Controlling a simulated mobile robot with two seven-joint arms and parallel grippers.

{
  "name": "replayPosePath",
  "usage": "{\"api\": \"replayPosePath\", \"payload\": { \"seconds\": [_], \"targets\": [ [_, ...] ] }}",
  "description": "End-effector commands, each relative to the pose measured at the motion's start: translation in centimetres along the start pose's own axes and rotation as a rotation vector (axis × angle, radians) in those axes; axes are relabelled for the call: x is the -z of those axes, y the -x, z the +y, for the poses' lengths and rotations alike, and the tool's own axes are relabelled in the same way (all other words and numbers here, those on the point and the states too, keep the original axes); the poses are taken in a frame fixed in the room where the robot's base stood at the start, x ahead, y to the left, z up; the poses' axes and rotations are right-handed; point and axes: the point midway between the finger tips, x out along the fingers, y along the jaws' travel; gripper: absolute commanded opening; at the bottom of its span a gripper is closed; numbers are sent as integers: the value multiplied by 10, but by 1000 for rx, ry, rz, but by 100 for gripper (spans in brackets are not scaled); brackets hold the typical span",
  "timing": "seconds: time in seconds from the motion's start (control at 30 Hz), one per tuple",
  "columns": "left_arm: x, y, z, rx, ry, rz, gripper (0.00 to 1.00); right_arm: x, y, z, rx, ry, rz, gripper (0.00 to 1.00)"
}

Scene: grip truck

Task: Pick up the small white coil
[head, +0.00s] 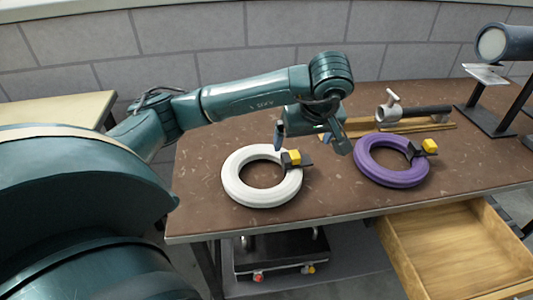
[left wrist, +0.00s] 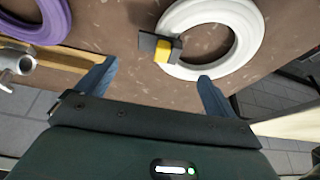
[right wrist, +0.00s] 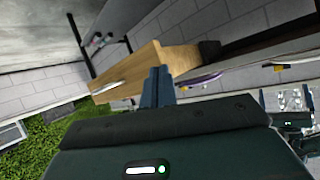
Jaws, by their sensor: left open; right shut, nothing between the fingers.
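The white coil (head: 233,186) lies flat on the brown table at its left part. A black and yellow clip (head: 293,159) sits on its right side. The coil also shows at the top of the left wrist view (left wrist: 254,40). My left gripper (head: 310,148) is open and empty, above the table just beyond and to the right of the coil. In the left wrist view its fingers (left wrist: 155,75) are spread apart, with the clip between and ahead of them. My right gripper (right wrist: 158,72) is shut and empty, away from the coil; it is not in the head view.
A purple coil (head: 391,179) with its own clip lies to the right on the brown table (head: 330,205). A pipe fitting on a wooden strip (head: 415,127) lies behind it. An open wooden drawer (head: 440,245) juts out below the table. A metal stand (head: 490,122) is at the right.

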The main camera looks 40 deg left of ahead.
Motion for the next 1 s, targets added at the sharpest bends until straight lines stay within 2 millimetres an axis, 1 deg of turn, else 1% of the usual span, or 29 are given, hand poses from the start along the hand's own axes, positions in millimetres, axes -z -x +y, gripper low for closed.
{"api": "replayPosePath", "payload": {
  "seconds": [0.03,0.1,0.2,0.37,0.63,0.77,0.97,1.0],
  "targets": [
    [0,-10,-1,5,3,-1,94,0,1,0,0,-1,0,0],
    [1,-21,-1,3,3,0,94,1,1,0,0,-2,2,0],
    [1,-32,0,1,2,0,94,3,1,0,0,-2,6,0],
    [0,-42,0,-1,2,1,94,5,2,0,0,-3,8,0],
    [-3,-80,2,0,3,-1,94,7,2,0,-3,2,9,0],
    [-3,-89,2,-1,2,1,94,7,2,0,-3,3,8,0],
    [-3,-89,2,-2,2,2,94,5,1,0,-4,3,5,0],
    [-3,-89,2,-2,2,2,92,5,1,0,-4,3,5,0]
  ]
}}
